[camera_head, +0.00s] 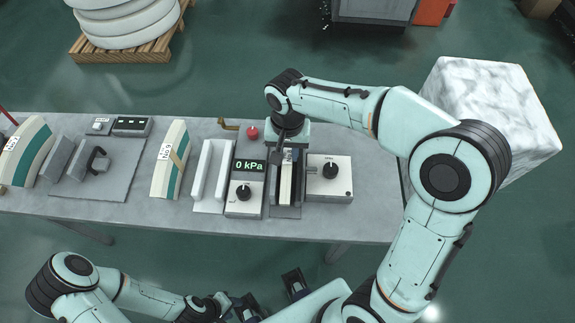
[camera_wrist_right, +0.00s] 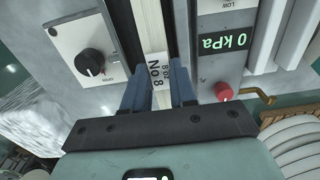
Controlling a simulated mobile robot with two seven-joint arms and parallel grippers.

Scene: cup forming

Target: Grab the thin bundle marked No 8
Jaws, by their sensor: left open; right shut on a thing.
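The thin bundle marked No 8 (camera_wrist_right: 152,28) is a pale, narrow strip standing in a dark slot, with its white label turned up between my right fingers. In the head view the bundle (camera_head: 286,185) shows between the gauge box and the knob box. My right gripper (camera_wrist_right: 160,82) reaches down over it with one blue finger on each side, shut on it at the label. In the head view my right gripper (camera_head: 289,153) partly hides the bundle's far end. My left gripper (camera_head: 270,296) is open and empty, in front of the table's near edge.
The 0 kPa gauge box (camera_head: 243,199) and a knob box (camera_head: 329,178) flank the slot closely. A red knob (camera_head: 252,133) is behind. Thicker curved bundles (camera_head: 169,158) (camera_head: 24,150) and white bars (camera_head: 210,170) stand further left on the grey table (camera_head: 370,190).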

